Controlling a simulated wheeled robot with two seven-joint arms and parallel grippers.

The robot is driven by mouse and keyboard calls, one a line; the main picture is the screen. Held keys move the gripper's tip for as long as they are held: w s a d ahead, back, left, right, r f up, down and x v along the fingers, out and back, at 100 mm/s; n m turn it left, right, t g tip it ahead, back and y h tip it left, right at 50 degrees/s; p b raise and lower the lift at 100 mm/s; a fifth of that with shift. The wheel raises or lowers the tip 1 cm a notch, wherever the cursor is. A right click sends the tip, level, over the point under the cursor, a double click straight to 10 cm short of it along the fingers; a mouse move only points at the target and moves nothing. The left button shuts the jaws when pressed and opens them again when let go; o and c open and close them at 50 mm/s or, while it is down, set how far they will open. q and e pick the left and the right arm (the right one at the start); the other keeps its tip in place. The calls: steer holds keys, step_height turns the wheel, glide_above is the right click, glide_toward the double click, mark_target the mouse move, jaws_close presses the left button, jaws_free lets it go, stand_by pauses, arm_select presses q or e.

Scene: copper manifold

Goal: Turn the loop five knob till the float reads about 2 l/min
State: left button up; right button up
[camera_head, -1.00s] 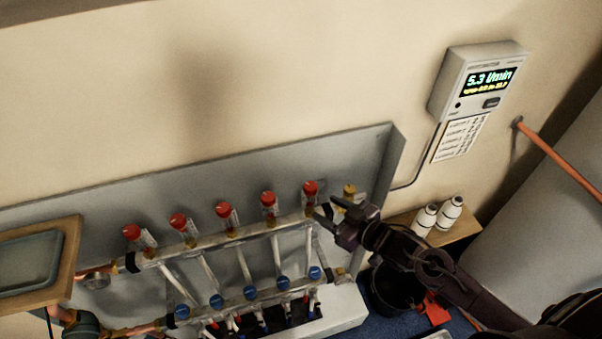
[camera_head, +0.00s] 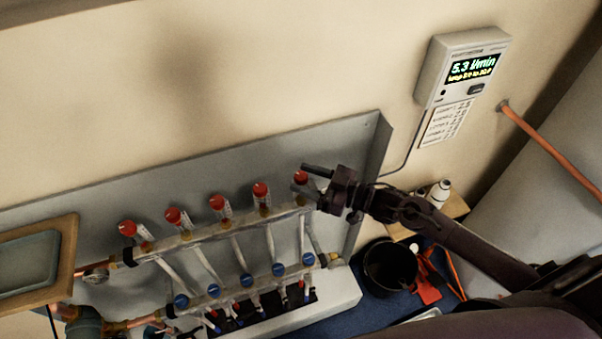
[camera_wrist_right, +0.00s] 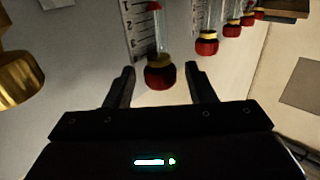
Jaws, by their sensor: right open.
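The flow meters with red caps stand in a row on the manifold's upper bar (camera_head: 185,240). The rightmost red knob (camera_head: 300,177), at the loop five end, is at my right gripper (camera_head: 308,179). In the right wrist view, this red and black knob (camera_wrist_right: 160,76) lies between the two open fingers (camera_wrist_right: 160,80), with a gap on each side. Its clear tube and numbered scale (camera_wrist_right: 136,28) run up out of the frame. A red mark (camera_wrist_right: 153,6) shows in the tube; its exact reading is unclear. The wall display (camera_head: 473,67) reads 5.3 l/min. My left gripper is not in view.
Other red knobs (camera_head: 260,189) stand close to the left. Blue caps (camera_head: 279,269) line the lower bar. A brass fitting (camera_wrist_right: 18,80) is at the left in the wrist view. A black bucket (camera_head: 390,268) and white bottle (camera_head: 439,193) are below and beside my right arm.

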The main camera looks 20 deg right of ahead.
steer(key=shift+x, duration=0.8)
steer(key=c, duration=0.9)
steer(key=n+g+y+b, duration=0.1)
steer(key=g+b, duration=0.1)
steer(key=b, duration=0.1)
steer(key=n+g+y+b, duration=0.1)
steer(key=n+g+b, duration=0.1)
steer(key=b, duration=0.2)
steer(key=n+g+y+b, duration=0.1)
steer(key=g+b, duration=0.1)
steer(key=b, duration=0.1)
steer(key=shift+w+f+n+g+y, duration=0.1)
steer(key=shift+f+n+g+y, duration=0.2)
steer(key=shift+n, duration=0.1)
steer(key=shift+c, duration=0.2)
steer(key=shift+r+n+g+b, duration=0.25)
steer(key=shift+n+g+b, duration=0.15)
steer(key=shift+g+b, duration=0.3)
steer(key=shift+r, duration=0.1)
